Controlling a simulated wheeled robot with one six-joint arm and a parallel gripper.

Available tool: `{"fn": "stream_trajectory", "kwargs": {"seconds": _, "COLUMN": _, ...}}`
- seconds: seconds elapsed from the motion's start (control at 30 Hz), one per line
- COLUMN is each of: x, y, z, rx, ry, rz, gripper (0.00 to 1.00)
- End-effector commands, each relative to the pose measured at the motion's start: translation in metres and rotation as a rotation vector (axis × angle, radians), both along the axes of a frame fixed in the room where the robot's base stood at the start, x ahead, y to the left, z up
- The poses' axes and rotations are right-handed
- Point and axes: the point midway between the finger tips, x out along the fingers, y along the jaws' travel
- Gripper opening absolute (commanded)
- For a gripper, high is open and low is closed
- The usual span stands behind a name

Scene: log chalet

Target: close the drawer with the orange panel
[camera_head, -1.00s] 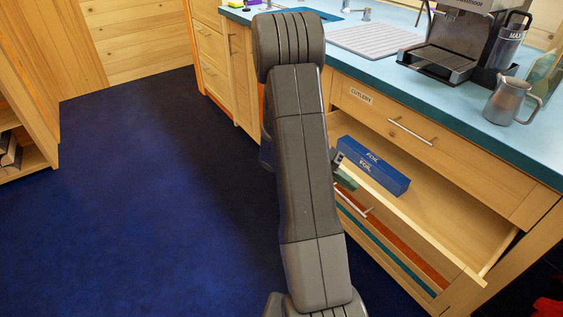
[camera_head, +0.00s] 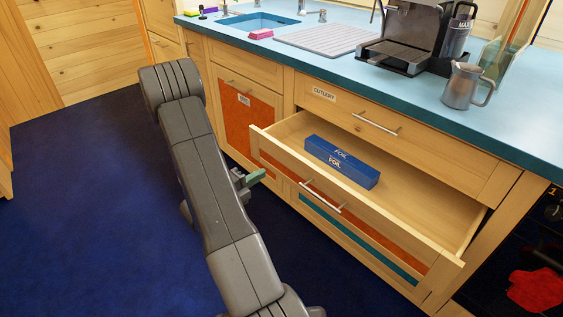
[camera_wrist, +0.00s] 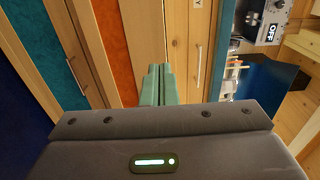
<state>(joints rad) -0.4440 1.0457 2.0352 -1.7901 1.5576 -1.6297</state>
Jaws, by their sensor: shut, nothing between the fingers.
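The drawer with the orange panel (camera_head: 390,241) is pulled well out, just below the closed cutlery drawer (camera_head: 415,140). Its front has a bar handle (camera_head: 322,197), and my arm does not cover it. A blue foil box (camera_head: 342,161) lies inside. The orange panel also shows in the wrist view (camera_wrist: 113,45). My gripper (camera_head: 255,178) is to the left of the drawer front, in front of the cabinets, and looks apart from it. Its green fingers (camera_wrist: 157,84) are together and empty in the wrist view.
A teal-panelled drawer (camera_head: 360,239) sits below, closed. An orange cabinet door (camera_head: 250,122) is left of the open drawer. The counter above holds a coffee machine (camera_head: 408,38), a metal jug (camera_head: 463,86) and a sink (camera_head: 258,22). Blue floor (camera_head: 80,200) at left is clear.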

Motion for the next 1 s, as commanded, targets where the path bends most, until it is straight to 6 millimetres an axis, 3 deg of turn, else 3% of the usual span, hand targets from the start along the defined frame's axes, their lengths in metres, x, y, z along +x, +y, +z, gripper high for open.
{"fn": "stream_trajectory", "kwargs": {"seconds": 0.6, "x": 0.057, "y": -0.075, "z": 0.000, "rx": 0.000, "ry": -0.002, "rz": -0.004, "gripper": 0.00}}
{"fn": "stream_trajectory", "kwargs": {"seconds": 1.0, "x": 0.066, "y": -0.085, "z": 0.000, "rx": -0.001, "ry": 0.001, "rz": -0.001, "gripper": 0.00}}
